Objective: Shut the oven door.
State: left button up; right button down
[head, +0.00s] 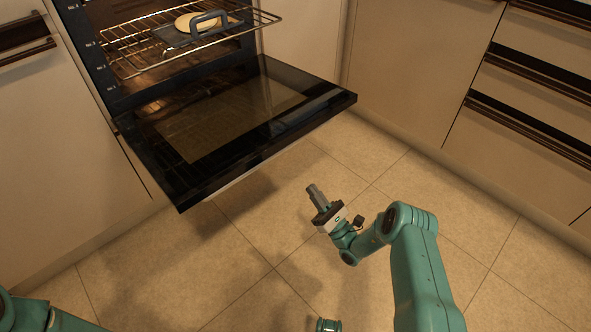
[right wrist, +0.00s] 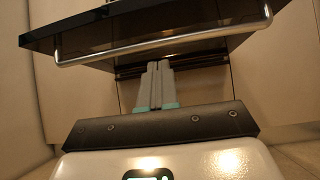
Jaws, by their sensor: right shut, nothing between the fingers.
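The oven door (head: 235,125) hangs open, folded down about level, with its dark glass facing up. In the right wrist view the door (right wrist: 150,30) is seen from low down, with a metal bar handle (right wrist: 165,45) along its front edge. My right gripper (head: 313,190) is shut and empty, in front of and below the door's front edge, apart from it. Its closed fingers (right wrist: 156,85) point toward the door's underside in the right wrist view. At the lower left of the head view only part of my left arm shows; its gripper is out of view.
A wire rack (head: 175,50) is pulled partly out of the oven, carrying a dark tray (head: 170,36) with a pale round item (head: 198,21). Cabinets with dark drawer handles (head: 530,130) line the right. The tiled floor (head: 260,240) before the door is clear.

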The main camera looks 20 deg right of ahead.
pick_arm(q)
jog(key=shift+t, duration=0.5)
jog(key=w+f+b, duration=0.3)
jog(key=shift+a+f, duration=0.3)
jog(key=shift+f, duration=0.1)
pick_arm(e)
jog(key=w+a+r+t+h, duration=0.1)
jog(key=w+r, duration=0.6)
jog(key=r, duration=0.3)
jog(key=shift+a+r+m, duration=0.2)
jog(key=shift+r+m, duration=0.1)
jog(key=shift+r, duration=0.1)
pick_arm(q)
jog(key=shift+s+r, duration=0.1)
pick_arm(e)
jog(key=shift+r, duration=0.1)
